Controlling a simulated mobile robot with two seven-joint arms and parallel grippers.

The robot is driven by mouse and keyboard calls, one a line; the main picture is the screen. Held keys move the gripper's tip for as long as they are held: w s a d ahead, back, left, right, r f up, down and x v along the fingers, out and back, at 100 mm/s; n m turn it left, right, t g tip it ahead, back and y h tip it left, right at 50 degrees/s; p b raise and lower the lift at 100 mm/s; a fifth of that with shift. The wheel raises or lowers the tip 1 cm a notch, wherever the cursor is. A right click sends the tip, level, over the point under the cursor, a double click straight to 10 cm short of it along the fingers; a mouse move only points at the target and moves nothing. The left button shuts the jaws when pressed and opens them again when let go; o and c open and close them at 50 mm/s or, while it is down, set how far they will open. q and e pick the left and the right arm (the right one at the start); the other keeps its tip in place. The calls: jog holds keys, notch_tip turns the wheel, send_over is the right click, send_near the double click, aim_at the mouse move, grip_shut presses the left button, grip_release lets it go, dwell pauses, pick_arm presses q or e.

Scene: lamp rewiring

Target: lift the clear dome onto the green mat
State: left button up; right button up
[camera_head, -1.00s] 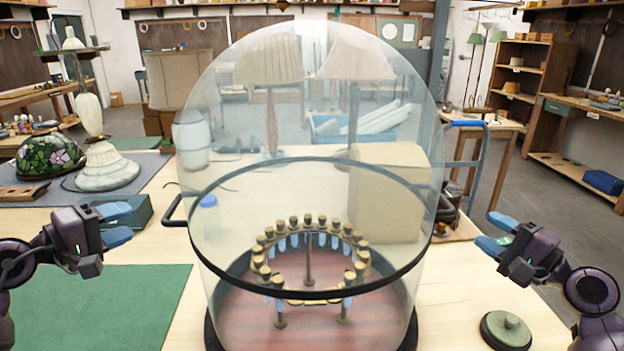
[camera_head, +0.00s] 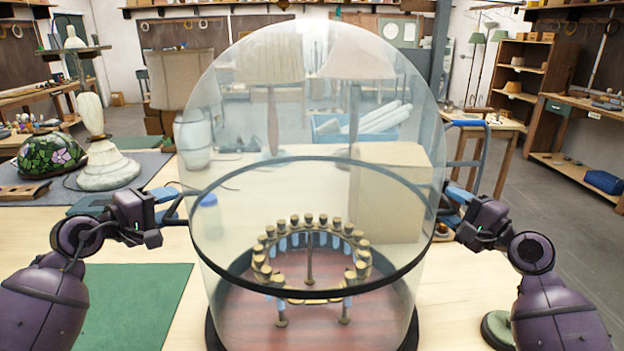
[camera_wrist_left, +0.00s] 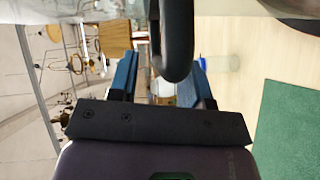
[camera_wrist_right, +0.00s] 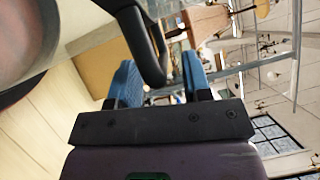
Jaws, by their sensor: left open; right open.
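The clear dome (camera_head: 310,110) has a black band and stands upright over a round reddish base (camera_head: 250,320) in the middle of the head view. The green mat (camera_head: 135,300) lies at the lower left. My left gripper (camera_head: 170,206) is open at the dome's left side. In the left wrist view a black handle (camera_wrist_left: 175,45) reaches between its blue fingers. My right gripper (camera_head: 456,205) is open at the dome's right side. In the right wrist view the other black handle (camera_wrist_right: 145,45) reaches between its fingers. Whether the fingers touch the handles I cannot tell.
Under the dome stands a ring of several small brass-topped pieces (camera_head: 310,220) on a stand. A white lamp base (camera_head: 105,165) and a floral glass shade (camera_head: 50,152) stand on a grey mat at left. A small round green object (camera_head: 497,330) is partly behind my right arm.

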pick_arm(q)
jog(key=shift+w+d+f, duration=0.1)
jog(key=shift+w+d, duration=0.35)
jog(key=shift+w, duration=0.1)
pick_arm(e)
jog(key=shift+w+a+r, duration=0.1)
jog(key=shift+w+a, duration=0.3)
jog(key=shift+w, duration=0.2)
pick_arm(q)
grip_shut()
pick_arm(e)
grip_shut()
pick_arm(q)
jog(key=shift+r, duration=0.2)
pick_arm(e)
jog(key=shift+r, duration=0.15)
